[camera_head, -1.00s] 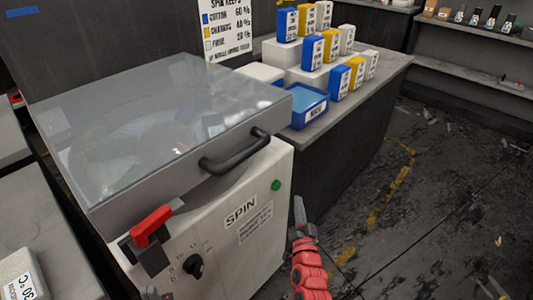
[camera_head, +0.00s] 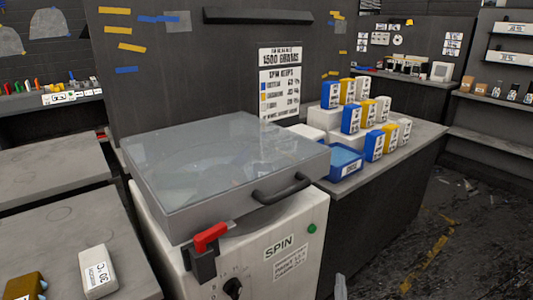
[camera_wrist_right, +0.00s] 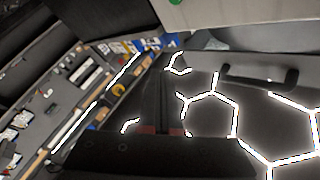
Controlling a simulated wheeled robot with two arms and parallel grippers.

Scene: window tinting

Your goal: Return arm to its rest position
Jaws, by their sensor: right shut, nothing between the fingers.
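My right gripper (camera_head: 340,287) shows only as a small grey tip at the bottom edge of the head view. It is in front of the spin machine (camera_head: 262,262) and apart from it as far as I can tell. In the right wrist view my dark fingers (camera_wrist_right: 162,88) are together and hold nothing. The machine's glass lid (camera_head: 225,160) is down, with a black handle (camera_head: 292,187) on its front edge. A red latch (camera_head: 210,236) sits at the front left corner. My left gripper is not in view.
A counter (camera_head: 420,135) behind the machine carries a blue tray (camera_head: 345,162) and several blue, yellow and white boxes. Grey tables stand at left, with a white labelled block (camera_head: 97,271). Open dark floor (camera_head: 440,240) lies to the right.

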